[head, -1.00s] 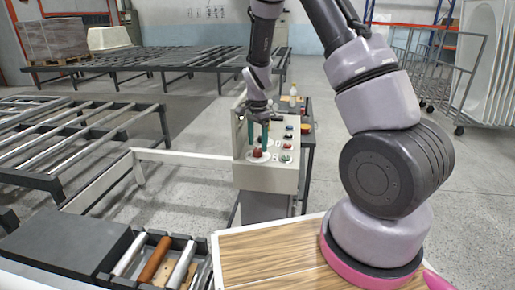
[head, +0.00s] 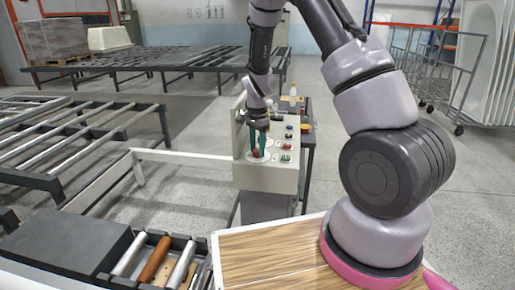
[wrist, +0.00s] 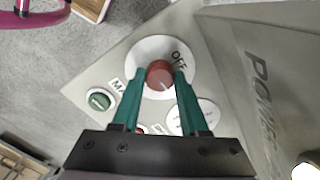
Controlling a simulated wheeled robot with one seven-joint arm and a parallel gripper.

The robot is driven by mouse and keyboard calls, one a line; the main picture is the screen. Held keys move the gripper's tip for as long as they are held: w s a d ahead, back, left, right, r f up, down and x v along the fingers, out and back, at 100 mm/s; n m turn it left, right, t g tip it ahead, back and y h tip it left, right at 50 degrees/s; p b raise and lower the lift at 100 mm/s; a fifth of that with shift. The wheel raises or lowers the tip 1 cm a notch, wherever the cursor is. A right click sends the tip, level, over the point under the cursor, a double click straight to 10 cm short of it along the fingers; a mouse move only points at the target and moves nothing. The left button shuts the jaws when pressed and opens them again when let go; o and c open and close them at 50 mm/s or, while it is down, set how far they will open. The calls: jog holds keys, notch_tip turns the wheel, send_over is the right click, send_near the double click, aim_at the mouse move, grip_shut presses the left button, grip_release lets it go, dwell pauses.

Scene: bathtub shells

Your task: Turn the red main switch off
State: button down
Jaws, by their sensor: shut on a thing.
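The red main switch is a round red knob (wrist: 160,74) on a white round plate (wrist: 188,84) marked "OFF", on a light grey control panel (head: 268,177). In the wrist view my gripper (wrist: 161,75) points at the panel, with one green finger on each side of the knob, shut on it. In the head view my gripper (head: 258,148) reaches down over the panel, and the fingers partly hide the red knob (head: 256,154). A short pale mark shows on the knob's face; how far the knob is turned is hard to tell.
A green button (wrist: 99,100) sits left of the switch in the wrist view. Several other buttons fill the panel's right side. A pale upright plate (head: 238,130) borders the panel's left.

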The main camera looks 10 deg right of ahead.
jog(key=shift+n, duration=0.3)
jog(key=n, duration=0.8)
jog(key=shift+n, duration=0.3)
jog(key=n, duration=0.4)
jog(key=shift+n, duration=2.2)
jog(key=shift+c, duration=2.1)
grip_release()
